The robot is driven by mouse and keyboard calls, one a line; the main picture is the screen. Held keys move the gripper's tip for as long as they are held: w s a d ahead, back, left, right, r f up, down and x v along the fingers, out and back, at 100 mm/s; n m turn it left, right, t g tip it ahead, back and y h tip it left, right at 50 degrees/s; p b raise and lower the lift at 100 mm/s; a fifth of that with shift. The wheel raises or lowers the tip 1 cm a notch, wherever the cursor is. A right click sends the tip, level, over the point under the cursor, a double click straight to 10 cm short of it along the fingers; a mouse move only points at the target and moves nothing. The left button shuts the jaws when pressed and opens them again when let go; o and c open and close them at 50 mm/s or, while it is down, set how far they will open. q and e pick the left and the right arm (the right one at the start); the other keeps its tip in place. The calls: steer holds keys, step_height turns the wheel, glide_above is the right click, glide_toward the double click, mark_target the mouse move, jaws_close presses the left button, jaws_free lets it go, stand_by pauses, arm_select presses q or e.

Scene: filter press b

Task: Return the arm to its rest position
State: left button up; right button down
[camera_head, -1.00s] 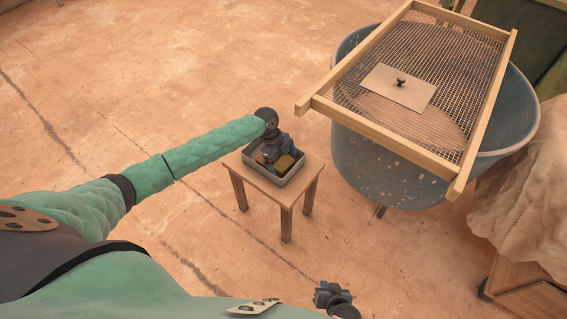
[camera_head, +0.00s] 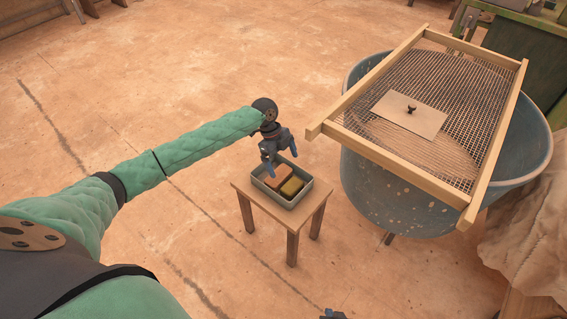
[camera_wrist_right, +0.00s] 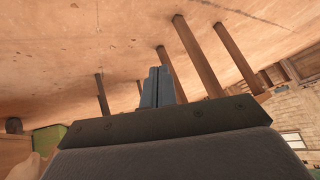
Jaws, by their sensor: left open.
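My left arm reaches in from the left in the head view. Its gripper (camera_head: 282,164) is open and empty, just above the far left part of a small grey tray (camera_head: 289,204). An orange-brown block (camera_head: 279,177) and a yellowish block (camera_head: 292,187) lie in the tray, side by side. My right gripper (camera_head: 333,314) barely shows at the bottom edge of the head view. In the right wrist view its fingers (camera_wrist_right: 158,74) are together, with nothing visible between them.
The tray stands on a small wooden stool (camera_head: 252,196). To its right is a large blue-grey tub (camera_head: 390,195) with a wood-framed mesh screen (camera_head: 385,155) across its top. A pale plate (camera_head: 425,121) with a dark knob lies on the mesh. Open floor surrounds the stool's left side.

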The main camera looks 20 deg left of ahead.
stand_by(0.3)
arm_select(q)
steer(key=s+d+n+t+p, duration=0.1)
steer(key=s+d+n+p, duration=0.2)
steer(key=s+d, duration=0.6)
steer(key=s+d+n+t+p, duration=0.1)
steer(key=s+d+n+p, duration=0.25)
steer(key=s+d, duration=0.55)
steer(key=s+a+r+n+p, duration=0.1)
steer(key=s+a+r+n, duration=0.1)
steer(key=s, duration=0.5)
steer(key=s+a+r+n+t+y+p, duration=0.1)
steer(key=s+a+r+n+p, duration=0.1)
steer(key=s+n, duration=0.5)
steer(key=s+a+r+n+y+p, duration=0.1)
steer(key=s+a+r+n+p, duration=0.1)
steer(key=s+a+r+n, duration=0.2)
steer(key=s+r, duration=0.1)
steer(key=s, duration=0.2)
steer(key=shift+t, duration=0.4)
arm_select(e)
steer(key=s+d+r+g+h, duration=0.1)
steer(key=d+r, duration=0.3)
steer(key=r, duration=1.3)
steer(key=s+d+r+g+h, duration=0.1)
steer(key=s+d+r+g, duration=0.1)
steer(key=r, duration=1.6)
steer(key=shift+d+g, duration=0.9)
steer(key=shift+d, duration=0.2)
